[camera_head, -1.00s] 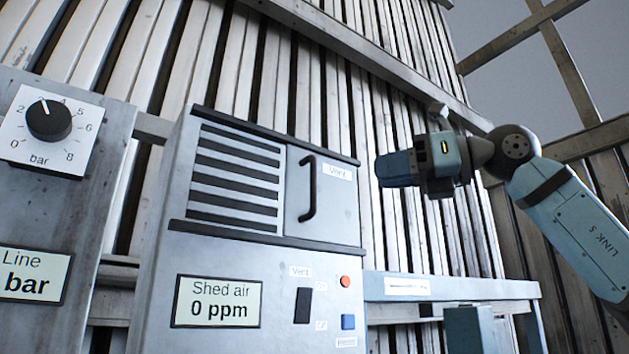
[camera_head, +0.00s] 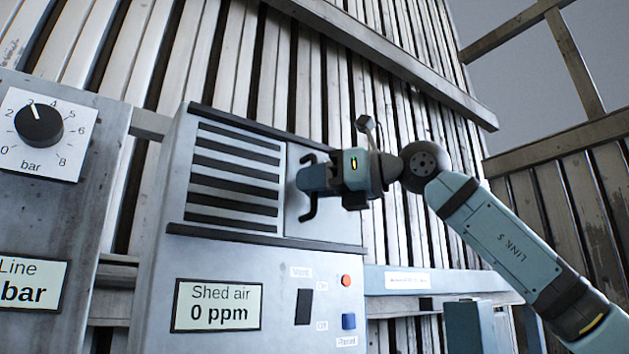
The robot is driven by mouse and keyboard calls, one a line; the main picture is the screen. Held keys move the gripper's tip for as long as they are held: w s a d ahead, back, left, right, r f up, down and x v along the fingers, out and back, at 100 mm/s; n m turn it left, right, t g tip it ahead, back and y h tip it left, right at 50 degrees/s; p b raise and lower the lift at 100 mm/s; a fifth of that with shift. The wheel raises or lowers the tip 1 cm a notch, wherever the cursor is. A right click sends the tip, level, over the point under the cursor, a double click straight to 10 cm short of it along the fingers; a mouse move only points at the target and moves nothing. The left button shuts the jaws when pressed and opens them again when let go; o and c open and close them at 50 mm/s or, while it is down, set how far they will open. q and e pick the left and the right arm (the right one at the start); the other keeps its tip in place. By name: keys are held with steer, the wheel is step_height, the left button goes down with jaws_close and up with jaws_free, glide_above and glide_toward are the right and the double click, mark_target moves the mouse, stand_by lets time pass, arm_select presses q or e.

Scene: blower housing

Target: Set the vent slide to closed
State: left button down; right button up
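The vent slide is a flat grey panel (camera_head: 296,226) with a black upright handle (camera_head: 307,212), on the right half of the housing's upper front. The slotted vent opening (camera_head: 238,180) to its left is uncovered, with its dark slots showing. My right gripper (camera_head: 303,180) is in front of the panel at the handle and hides the handle's middle. Its fingers point left toward the housing. I cannot tell whether the fingers are around the handle or only in front of it, or whether they are open. My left gripper is not in view.
Below the vent are a "Shed air 0 ppm" display (camera_head: 217,305), a black rocker switch (camera_head: 304,307), a red button (camera_head: 346,281) and a blue button (camera_head: 348,321). A bar dial (camera_head: 40,124) is at the far left. A blue-grey ledge (camera_head: 440,281) lies right of the housing.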

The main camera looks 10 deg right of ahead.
jaws_close()
steer(key=shift+s+a, duration=0.1)
steer(key=shift+a, duration=0.1)
steer(key=s+a+b, duration=0.1)
steer(key=a+b, duration=0.1)
steer(key=a, duration=0.2)
steer(key=s+a+b, duration=0.2)
steer(key=a, duration=0.3)
steer(key=s+a+b, duration=0.2)
steer(key=a, duration=0.2)
steer(key=shift+s+a, duration=0.4)
steer(key=shift+a, duration=0.15)
